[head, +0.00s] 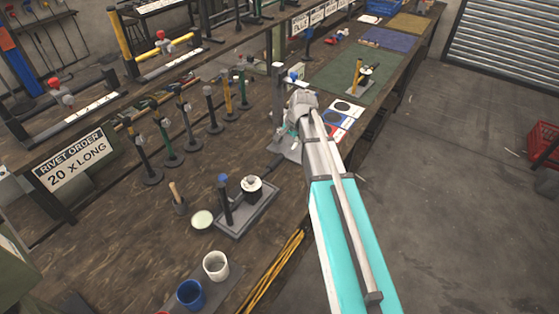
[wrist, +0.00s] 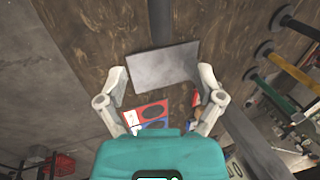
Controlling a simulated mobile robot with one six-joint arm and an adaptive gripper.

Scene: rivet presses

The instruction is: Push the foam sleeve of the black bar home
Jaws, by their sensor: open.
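Several upright bars on round bases stand in a row left of my arm. Two look black: one at the near end (head: 145,158) and one further along (head: 211,108); I cannot tell which is the task's, nor how its foam sleeve sits. My gripper (wrist: 163,88) is open and empty, its two fingers spread wide above the bench. In the head view my wrist and arm mostly hide it. A grey metal plate (wrist: 163,67) shows between the fingers, with a dark post above it in the picture.
A press with a blue knob stands on a grey tray (head: 240,222) in front of the row. A white cup (head: 215,264) and a blue cup (head: 190,293) are at the near edge. Red and blue cards (head: 338,122) and a green mat (head: 335,78) lie further along the bench.

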